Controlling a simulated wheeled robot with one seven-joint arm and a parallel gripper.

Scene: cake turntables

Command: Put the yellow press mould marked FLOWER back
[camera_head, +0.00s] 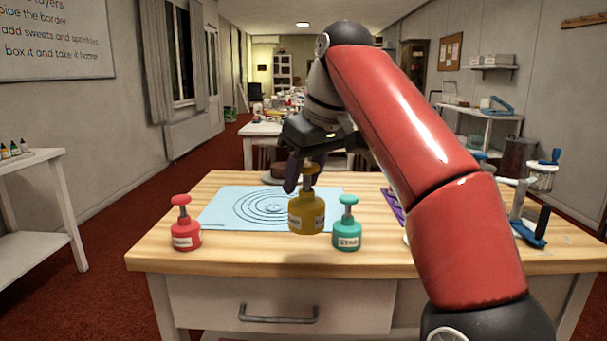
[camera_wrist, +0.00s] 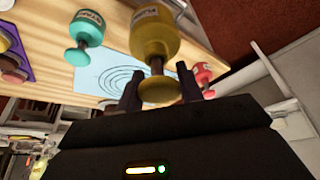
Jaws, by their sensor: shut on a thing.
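The yellow press mould (camera_head: 307,214) is in my gripper (camera_head: 305,181), which is shut on its knob and stem from above. In the wrist view the yellow mould (camera_wrist: 155,35) shows between the two fingers (camera_wrist: 157,90). A red press mould (camera_head: 186,232) stands to its left and a teal press mould marked STAR (camera_head: 347,234) stands to its right.
The wooden table (camera_head: 270,257) carries a blue mat (camera_head: 220,212) with dark rings. A brown cake (camera_head: 283,170) stands at the back.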

